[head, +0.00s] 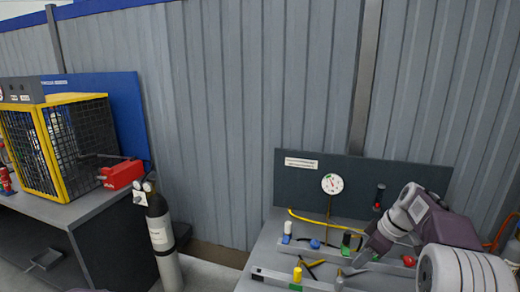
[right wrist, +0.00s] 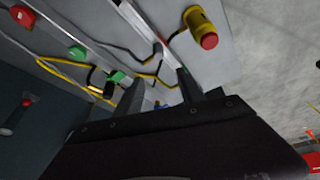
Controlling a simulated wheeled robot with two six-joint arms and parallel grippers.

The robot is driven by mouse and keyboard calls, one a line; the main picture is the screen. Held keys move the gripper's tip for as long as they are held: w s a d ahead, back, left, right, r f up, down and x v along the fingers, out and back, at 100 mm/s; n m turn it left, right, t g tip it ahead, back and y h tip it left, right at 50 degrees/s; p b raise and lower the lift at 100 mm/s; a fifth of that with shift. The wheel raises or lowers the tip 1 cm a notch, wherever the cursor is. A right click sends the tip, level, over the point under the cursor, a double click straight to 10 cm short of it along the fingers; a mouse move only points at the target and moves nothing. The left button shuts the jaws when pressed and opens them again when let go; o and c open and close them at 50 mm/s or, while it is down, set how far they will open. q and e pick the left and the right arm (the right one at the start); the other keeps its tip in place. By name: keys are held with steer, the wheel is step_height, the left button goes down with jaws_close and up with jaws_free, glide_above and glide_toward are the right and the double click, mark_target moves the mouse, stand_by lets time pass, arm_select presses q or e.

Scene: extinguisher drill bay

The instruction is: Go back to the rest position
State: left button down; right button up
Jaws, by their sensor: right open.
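My right arm comes in from the right in the head view. Its gripper (head: 362,258) is over the right-hand workbench (head: 262,258), among the small fittings. In the right wrist view the two dark fingers (right wrist: 163,92) are apart, with nothing clearly held between them. A yellow cylinder with a red end (right wrist: 203,28) lies beyond the fingers in that view, apart from them. A green and black fitting (head: 346,242) stands just left of the gripper in the head view. My left gripper is in neither view.
A dark back panel with a round gauge (head: 332,184) stands behind the bench. A gas cylinder (head: 161,240) stands on the floor to the left. A yellow-framed cage (head: 62,150) and a red box (head: 121,175) are on the left bench. Floor shows between the benches.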

steer(key=shift+g, duration=0.7)
steer(key=s+a, duration=0.1)
steer(key=a, duration=0.2)
steer(key=s+a, duration=0.2)
steer(key=a, duration=0.1)
steer(key=s+a+p, duration=0.1)
steer(key=s+a, duration=0.1)
steer(key=a, duration=0.1)
steer(key=shift+s+f, duration=0.1)
steer(key=shift+f, duration=0.15)
steer(key=s+a+f+m+h, duration=0.1)
steer(key=s+f+m, duration=0.3)
steer(key=s, duration=0.4)
steer(key=s+a+f+m+h, duration=0.1)
steer(key=s+a+f+m, duration=0.1)
steer(key=s+f+m, duration=0.3)
steer(key=s+f, duration=0.1)
steer(key=s, duration=0.3)
steer(key=shift+s+f+m+g+h+p, duration=0.25)
steer(key=shift+m+g+h+p, duration=0.05)
steer(key=shift+g+p, duration=0.1)
